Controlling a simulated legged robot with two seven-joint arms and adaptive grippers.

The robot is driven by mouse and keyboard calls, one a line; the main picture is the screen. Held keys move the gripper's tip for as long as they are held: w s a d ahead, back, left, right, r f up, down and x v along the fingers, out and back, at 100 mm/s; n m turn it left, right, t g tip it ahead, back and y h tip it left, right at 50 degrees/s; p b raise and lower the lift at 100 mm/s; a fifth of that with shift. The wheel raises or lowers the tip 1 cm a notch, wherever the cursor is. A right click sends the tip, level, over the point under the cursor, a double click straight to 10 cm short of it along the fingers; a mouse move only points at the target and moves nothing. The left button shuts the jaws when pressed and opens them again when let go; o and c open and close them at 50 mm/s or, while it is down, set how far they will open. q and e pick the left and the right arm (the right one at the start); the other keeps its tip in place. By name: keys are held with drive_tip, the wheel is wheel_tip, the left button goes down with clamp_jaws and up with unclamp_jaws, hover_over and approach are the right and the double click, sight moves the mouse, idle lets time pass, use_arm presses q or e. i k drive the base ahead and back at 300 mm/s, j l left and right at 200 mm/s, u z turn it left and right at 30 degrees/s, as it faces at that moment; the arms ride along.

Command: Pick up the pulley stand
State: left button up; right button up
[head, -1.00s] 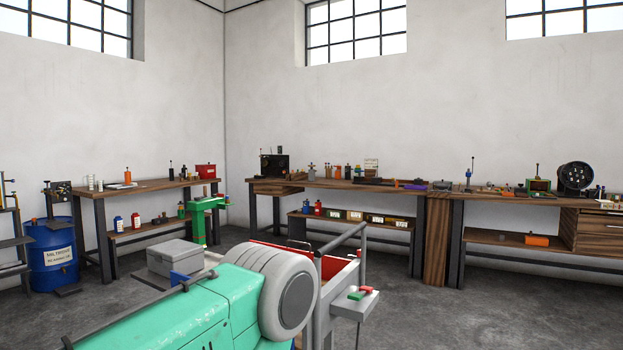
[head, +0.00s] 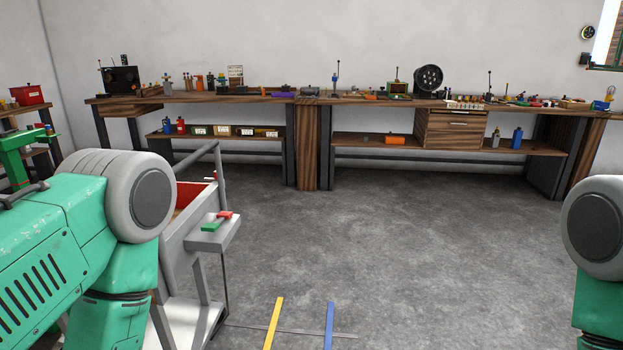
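I cannot tell for sure which thing is the pulley stand; things on the far benches are small. A round black drum with holes in its face (head: 428,78) stands upright on the back bench, right of centre. A thin post with a blue base (head: 337,77) stands on the same bench to its left. Another thin dark post (head: 489,84) is farther right. Neither of my grippers is in view; only green and grey parts of my arms show at the left and right edges.
A long wooden bench (head: 371,98) runs along the back wall, with small items on it and lower shelves. A grey cart with a red inside (head: 196,204) stands at the left. Yellow (head: 273,322) and blue (head: 329,325) strips show at the bottom. The middle floor is clear.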

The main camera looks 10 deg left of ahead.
sight(167, 88)
drive_tip(key=i+z, duration=0.1)
drive_tip(key=i, duration=1.9)
drive_tip(key=i+u, duration=0.15)
drive_tip(key=i, duration=0.55)
drive_tip(key=i+u, duration=0.15)
drive_tip(key=i, duration=0.5)
drive_tip(key=i+l+u, duration=0.15)
drive_tip(key=i, duration=0.5)
drive_tip(key=i+j+u, duration=0.2)
drive_tip(key=i+u, duration=1.05)
drive_tip(key=i+l+u, duration=0.15)
drive_tip(key=i+u, duration=0.15)
drive_tip(key=u, duration=0.15)
drive_tip(key=i+j, duration=0.1)
drive_tip(key=i, duration=0.85)
drive_tip(key=i+j+u, duration=0.15)
drive_tip(key=i, duration=0.75)
drive_tip(key=i+j+z, duration=0.2)
drive_tip(key=i+z, duration=0.25)
drive_tip(key=i, duration=0.25)
drive_tip(key=i+j+z, duration=0.5)
drive_tip(key=i, duration=0.2)
drive_tip(key=i+j+z, duration=0.45)
drive_tip(key=i+j, duration=0.15)
